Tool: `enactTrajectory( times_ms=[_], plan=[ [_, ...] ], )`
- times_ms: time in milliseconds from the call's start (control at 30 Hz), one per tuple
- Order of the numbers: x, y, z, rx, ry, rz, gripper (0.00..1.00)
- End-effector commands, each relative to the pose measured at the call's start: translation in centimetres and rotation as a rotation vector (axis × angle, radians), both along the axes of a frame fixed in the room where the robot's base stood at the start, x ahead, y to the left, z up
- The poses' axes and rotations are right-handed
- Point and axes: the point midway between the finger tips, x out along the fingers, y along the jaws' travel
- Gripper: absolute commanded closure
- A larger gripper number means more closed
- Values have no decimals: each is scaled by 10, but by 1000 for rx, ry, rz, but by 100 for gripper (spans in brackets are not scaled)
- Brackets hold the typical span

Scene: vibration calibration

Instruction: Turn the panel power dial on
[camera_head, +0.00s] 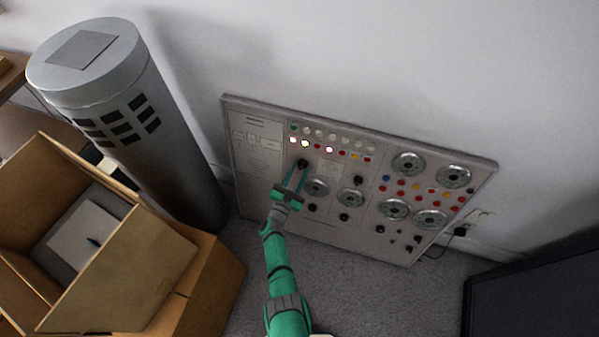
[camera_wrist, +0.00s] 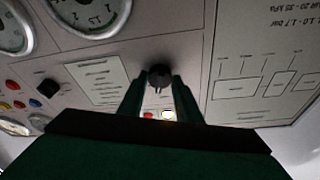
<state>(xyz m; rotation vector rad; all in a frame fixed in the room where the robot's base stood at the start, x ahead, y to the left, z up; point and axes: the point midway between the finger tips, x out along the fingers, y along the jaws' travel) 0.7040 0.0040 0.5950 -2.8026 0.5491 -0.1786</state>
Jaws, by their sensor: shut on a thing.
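The grey control panel (camera_head: 262,190) leans against the wall in the head view, with lights, dials and gauges on its face. A black round dial (camera_head: 302,163) sits at its upper left, below a row of lit lamps. The dial also shows in the wrist view (camera_wrist: 159,76), between my fingertips. My gripper (camera_head: 297,172) reaches the panel from below and is shut on this dial; in the wrist view the two green fingers (camera_wrist: 160,88) stand on either side of it. The dial's marking is too small to read.
A tall grey cylinder (camera_head: 170,150) stands left of the panel. Open cardboard boxes (camera_head: 130,265) are at the lower left. A dark flat screen-like object (camera_head: 535,300) is at the lower right. Carpet (camera_head: 400,300) in front of the panel is clear.

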Motion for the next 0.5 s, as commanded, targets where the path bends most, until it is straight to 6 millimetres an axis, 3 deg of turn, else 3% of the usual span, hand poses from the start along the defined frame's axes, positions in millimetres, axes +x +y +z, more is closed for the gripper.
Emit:
enactTrajectory(
  times_ms=[500],
  plan=[
    [1,3,2,366,-118,-80,91]
  ],
)
